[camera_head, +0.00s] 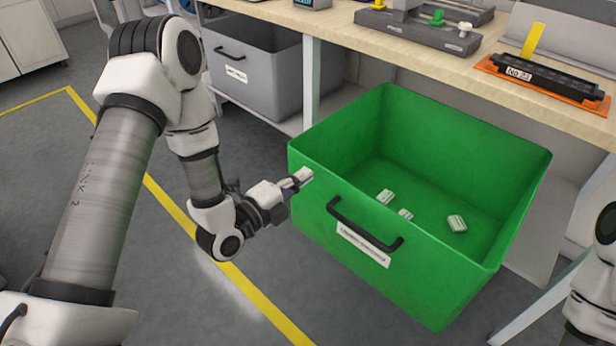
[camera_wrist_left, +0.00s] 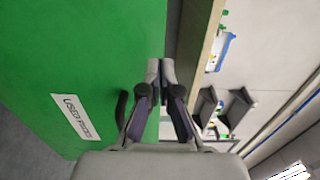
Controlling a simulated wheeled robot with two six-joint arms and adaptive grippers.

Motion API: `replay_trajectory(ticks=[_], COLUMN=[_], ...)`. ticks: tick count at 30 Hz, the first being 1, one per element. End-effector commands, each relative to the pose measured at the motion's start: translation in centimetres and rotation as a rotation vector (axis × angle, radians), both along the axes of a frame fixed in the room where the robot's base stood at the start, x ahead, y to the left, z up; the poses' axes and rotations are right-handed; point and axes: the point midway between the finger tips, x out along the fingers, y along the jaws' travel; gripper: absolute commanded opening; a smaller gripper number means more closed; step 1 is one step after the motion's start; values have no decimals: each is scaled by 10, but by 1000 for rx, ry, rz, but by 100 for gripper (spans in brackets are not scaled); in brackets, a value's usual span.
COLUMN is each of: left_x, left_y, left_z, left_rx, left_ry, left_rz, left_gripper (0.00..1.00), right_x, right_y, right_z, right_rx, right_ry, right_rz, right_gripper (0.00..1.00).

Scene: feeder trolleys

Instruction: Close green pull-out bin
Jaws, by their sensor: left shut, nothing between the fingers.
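The green pull-out bin (camera_head: 420,284) stands pulled out from under the workbench, its inside open to view. A black handle (camera_head: 364,226) and a white label (camera_head: 363,244) are on its front. Three small white boxes (camera_head: 456,223) lie on its floor. My left gripper (camera_head: 303,177) is shut and empty at the left end of the bin's front, near the top edge and left of the handle; I cannot tell whether it touches. In the left wrist view its closed fingertips (camera_wrist_left: 160,70) are in front of the green front panel (camera_wrist_left: 75,45). My right gripper is out of view.
The workbench (camera_head: 340,30) runs above and behind the bin, with a bench leg (camera_head: 311,80) to its left. A grey bin (camera_head: 258,75) sits under the bench at left. An orange tray (camera_head: 590,101) with a black part is on top. Grey floor with a yellow line (camera_head: 170,205) is clear.

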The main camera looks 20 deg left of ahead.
Motion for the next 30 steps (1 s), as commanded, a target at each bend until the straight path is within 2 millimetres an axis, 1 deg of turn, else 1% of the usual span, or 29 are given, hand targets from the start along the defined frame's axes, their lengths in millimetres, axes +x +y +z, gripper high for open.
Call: replay_trajectory(ticks=[1,3,6,17,22,26,30], left_x=[7,14,19,21,27,41,66], left_y=[-3,-6,-7,-7,-10,-15,-25], left_z=[-1,-1,0,0,0,0,0], left_rx=[2,1,0,-1,2,2,4], left_ry=[-4,-3,-1,0,-2,-3,-5], left_rz=[-2,-1,0,1,0,-1,-4], left_gripper=[0,0,0,0,0,0,0], right_x=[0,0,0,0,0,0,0], right_y=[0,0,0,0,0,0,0], right_z=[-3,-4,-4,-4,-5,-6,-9], right_rx=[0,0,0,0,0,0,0], right_ry=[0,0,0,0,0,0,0], right_rz=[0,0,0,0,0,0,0], right_gripper=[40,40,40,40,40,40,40])
